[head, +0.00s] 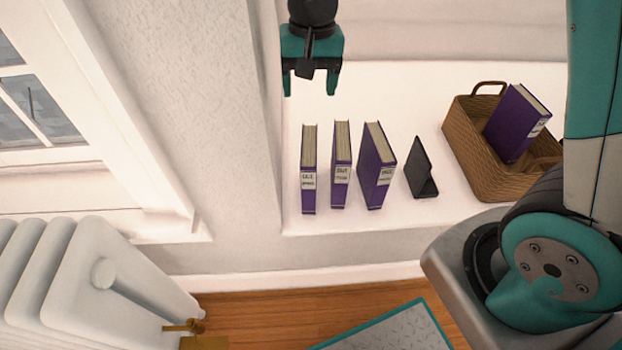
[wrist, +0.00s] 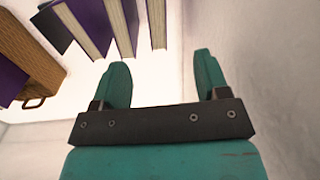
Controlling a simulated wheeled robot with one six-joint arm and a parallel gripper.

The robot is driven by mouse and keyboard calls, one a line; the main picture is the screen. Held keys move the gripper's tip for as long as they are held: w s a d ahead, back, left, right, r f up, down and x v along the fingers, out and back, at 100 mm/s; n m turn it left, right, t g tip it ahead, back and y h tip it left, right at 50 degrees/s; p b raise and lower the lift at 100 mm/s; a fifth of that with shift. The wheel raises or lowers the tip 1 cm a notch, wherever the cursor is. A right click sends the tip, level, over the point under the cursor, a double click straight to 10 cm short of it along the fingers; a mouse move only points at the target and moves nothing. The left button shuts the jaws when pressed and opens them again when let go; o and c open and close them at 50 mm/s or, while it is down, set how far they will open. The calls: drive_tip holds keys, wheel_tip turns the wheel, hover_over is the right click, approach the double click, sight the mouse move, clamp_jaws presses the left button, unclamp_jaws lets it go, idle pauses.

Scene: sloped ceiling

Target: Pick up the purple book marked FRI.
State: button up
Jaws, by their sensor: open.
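Three purple books stand upright and apart in a row on the white ledge in the head view: a left one (head: 309,180), a middle one (head: 341,178) and a thicker, slightly turned right one (head: 376,175). A fourth purple book (head: 515,125) leans inside a wicker basket (head: 490,180). Each has a white label; the print is too small to read surely, so I cannot tell which is marked FRI. My gripper (head: 311,92) is open and empty, behind the left and middle books. In the wrist view, my gripper (wrist: 161,65) has its fingers apart, with the row's page edges beyond them.
A black bookend (head: 422,170) stands between the right book and the basket. A wall (head: 225,120) borders the ledge closely on the left. The ledge's front edge drops to a wooden floor (head: 270,310). A white radiator (head: 90,275) is at lower left.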

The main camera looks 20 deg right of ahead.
drive_tip(key=m, duration=0.1)
approach(309, 144)
drive_tip(key=shift+h, duration=0.3)
drive_tip(key=f+b, duration=0.1)
drive_tip(key=f, duration=0.1)
drive_tip(key=f+b, duration=0.1)
drive_tip(key=f, duration=0.1)
drive_tip(key=f+b, duration=0.1)
drive_tip(key=f, duration=0.2)
drive_tip(key=shift+w+a+f, duration=0.1)
drive_tip(key=shift+a, duration=0.2)
drive_tip(key=shift+f+b, duration=0.9)
drive_tip(key=shift+f, duration=2.05)
drive_tip(key=shift+r, duration=0.1)
clamp_jaws()
